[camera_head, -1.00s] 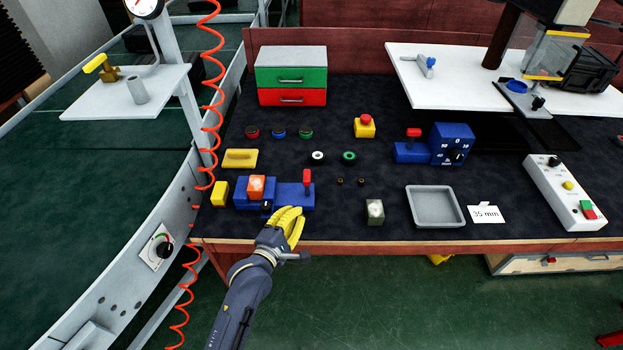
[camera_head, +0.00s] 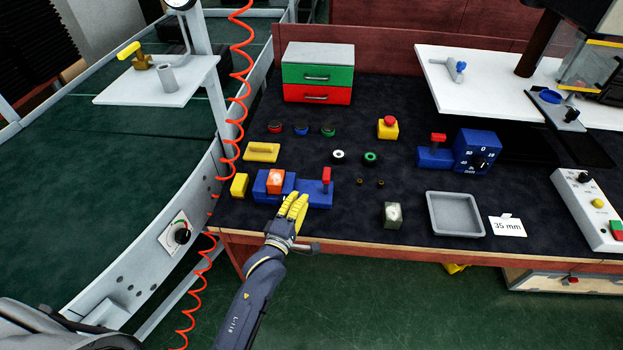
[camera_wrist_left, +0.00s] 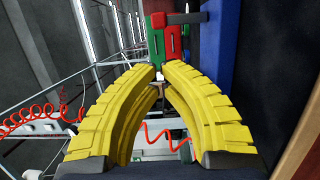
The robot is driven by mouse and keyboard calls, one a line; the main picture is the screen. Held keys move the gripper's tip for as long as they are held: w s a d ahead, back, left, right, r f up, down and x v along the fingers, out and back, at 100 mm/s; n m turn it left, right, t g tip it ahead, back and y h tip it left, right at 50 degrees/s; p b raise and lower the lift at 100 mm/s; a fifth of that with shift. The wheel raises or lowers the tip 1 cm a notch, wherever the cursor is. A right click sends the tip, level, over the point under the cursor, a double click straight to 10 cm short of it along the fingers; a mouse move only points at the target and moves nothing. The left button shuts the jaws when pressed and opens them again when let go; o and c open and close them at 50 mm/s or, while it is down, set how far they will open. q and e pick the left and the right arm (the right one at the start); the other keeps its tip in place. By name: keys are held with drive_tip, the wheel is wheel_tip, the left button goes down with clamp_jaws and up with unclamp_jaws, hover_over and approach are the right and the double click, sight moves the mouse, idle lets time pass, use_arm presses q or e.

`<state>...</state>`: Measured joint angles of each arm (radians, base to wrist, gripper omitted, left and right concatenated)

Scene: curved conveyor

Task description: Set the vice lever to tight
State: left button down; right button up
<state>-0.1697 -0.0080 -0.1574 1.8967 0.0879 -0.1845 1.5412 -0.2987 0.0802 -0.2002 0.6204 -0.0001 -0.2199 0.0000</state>
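The blue vice (camera_head: 318,198) lies near the bench's front edge in the head view, with an orange block (camera_head: 276,181) between its blue parts. Its red-topped lever (camera_head: 326,174) stands upright at the right end. My left gripper (camera_head: 297,198) is just in front of the vice, left of the lever and apart from it. Its yellow fingers overlap the vice's front in the picture; I cannot tell whether they touch it. In the left wrist view the fingertips (camera_wrist_left: 161,70) nearly meet with nothing clearly held between them. My right gripper is not in view.
A yellow block (camera_head: 239,185) is left of the vice. A grey-green block (camera_head: 392,215) and a grey tray (camera_head: 456,214) are to the right. A second blue device (camera_head: 476,150) with a red lever stands farther back. A red coiled hose (camera_head: 238,70) hangs at the left.

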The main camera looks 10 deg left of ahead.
sight(326, 183)
use_arm(q)
drive_tip(key=shift+w+d, duration=0.25)
drive_tip(key=shift+w, duration=1.4)
drive_tip(key=shift+w+d, duration=0.3)
drive_tip(key=shift+w, duration=1.3)
drive_tip(key=shift+w+d, duration=0.25)
drive_tip(key=shift+w, duration=1.4)
drive_tip(key=shift+d, duration=0.1)
drive_tip(key=shift+d+r+m, duration=0.2)
drive_tip(key=shift+m, duration=0.2)
drive_tip(key=shift+d, duration=0.1)
